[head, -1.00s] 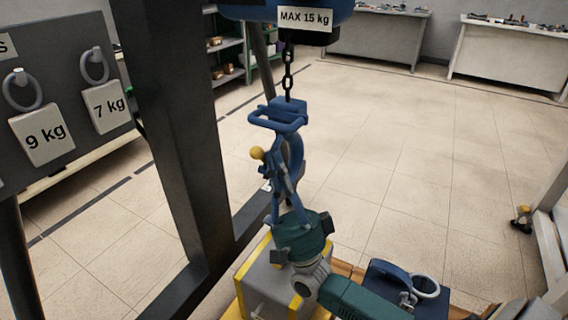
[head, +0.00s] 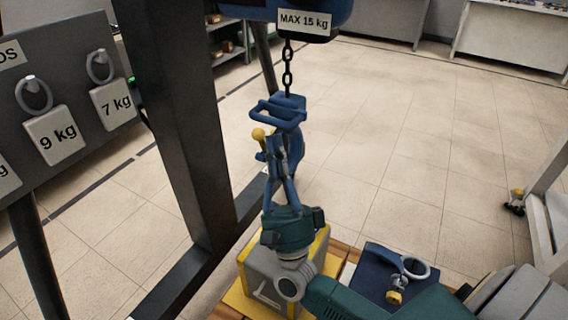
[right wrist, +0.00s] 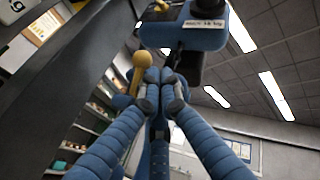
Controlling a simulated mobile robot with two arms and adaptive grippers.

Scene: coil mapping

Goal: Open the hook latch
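The blue hook (head: 296,148) hangs on a dark chain (head: 287,65) under the hoist. A lever with a yellow ball end (head: 258,134) sticks out on its left side. My right gripper (head: 275,148) comes up from below, with its fingertips at the hook beside the lever. In the right wrist view, the fingertips (right wrist: 162,95) are close together at the hook, just right of the yellow ball (right wrist: 143,61). The narrow gap does not show clearly whether they pinch the latch. The finger covers the lever's lower end. My left gripper is out of view.
The hoist (head: 306,20) is marked MAX 15 kg. A dark post (head: 178,120) stands left of the hook. A rack with weight tags (head: 58,134) is at left. The floor at right is mostly clear.

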